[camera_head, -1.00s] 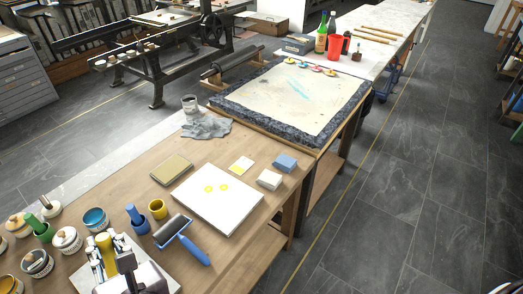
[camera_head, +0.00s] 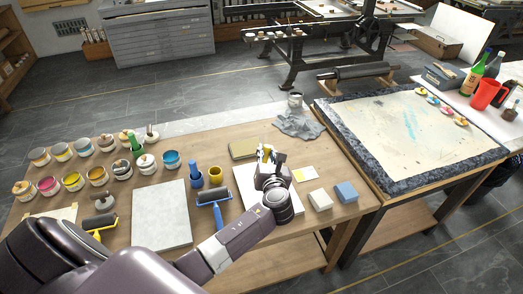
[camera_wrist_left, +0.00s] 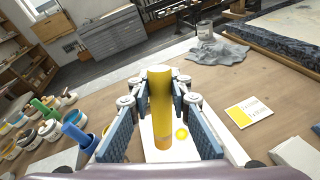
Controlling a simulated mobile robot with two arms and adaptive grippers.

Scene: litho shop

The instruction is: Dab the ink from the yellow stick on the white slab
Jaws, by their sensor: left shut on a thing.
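My left gripper (camera_head: 267,158) is shut on the yellow stick (camera_wrist_left: 160,105). The stick stands roughly upright between the blue finger pads in the left wrist view; its top shows in the head view (camera_head: 267,153). The gripper is over the white slab (camera_head: 242,200), and my wrist hides much of the slab in the head view. I cannot tell whether the stick's lower end touches the slab. My right gripper is not in view.
Several ink pots fill the table's left side.

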